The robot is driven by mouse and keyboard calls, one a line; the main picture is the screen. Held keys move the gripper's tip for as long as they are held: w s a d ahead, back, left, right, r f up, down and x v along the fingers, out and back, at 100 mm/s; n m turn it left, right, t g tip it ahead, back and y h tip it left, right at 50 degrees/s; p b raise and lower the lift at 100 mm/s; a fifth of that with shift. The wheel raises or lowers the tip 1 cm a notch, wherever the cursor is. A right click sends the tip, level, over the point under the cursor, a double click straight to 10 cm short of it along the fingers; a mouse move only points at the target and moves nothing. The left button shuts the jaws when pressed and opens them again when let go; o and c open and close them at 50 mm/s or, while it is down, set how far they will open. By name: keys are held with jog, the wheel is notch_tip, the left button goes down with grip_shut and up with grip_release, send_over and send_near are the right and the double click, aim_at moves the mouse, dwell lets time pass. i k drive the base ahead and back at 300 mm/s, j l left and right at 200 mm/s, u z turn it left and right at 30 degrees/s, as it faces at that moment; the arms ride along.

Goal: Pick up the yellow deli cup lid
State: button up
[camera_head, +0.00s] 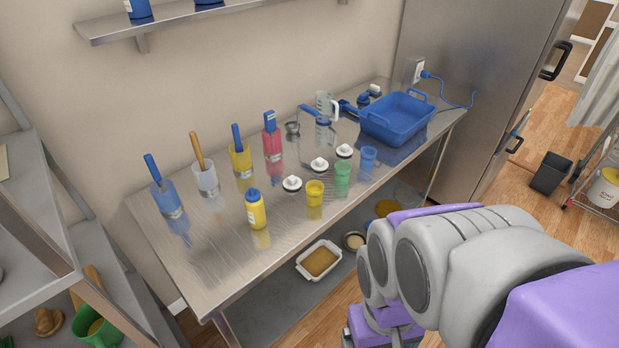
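A yellow deli cup (315,196) stands upright near the front edge of the steel table (215,250). Its top looks yellow, but I cannot tell whether that is a separate lid or the cup's rim. A green cup (342,181) and a blue cup (368,160) stand in a row to its right. White round pieces with dark rims (291,184) sit just behind the cups. My arm shows at the lower right, in front of the table and apart from the yellow cup. My gripper is not visible.
A yellow squeeze bottle (255,209) stands left of the yellow cup. Containers with handled tools, a clear pitcher (325,106) and a blue basin (396,118) stand farther back. The lower shelf holds a white tray (319,262). The table's left front is clear.

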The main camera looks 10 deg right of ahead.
aim_at(292, 183)
jog(key=i+j+z, duration=0.2)
jog(key=i+z, duration=0.25)
jog(key=i+j+z, duration=0.4)
jog(key=k+l, duration=0.1)
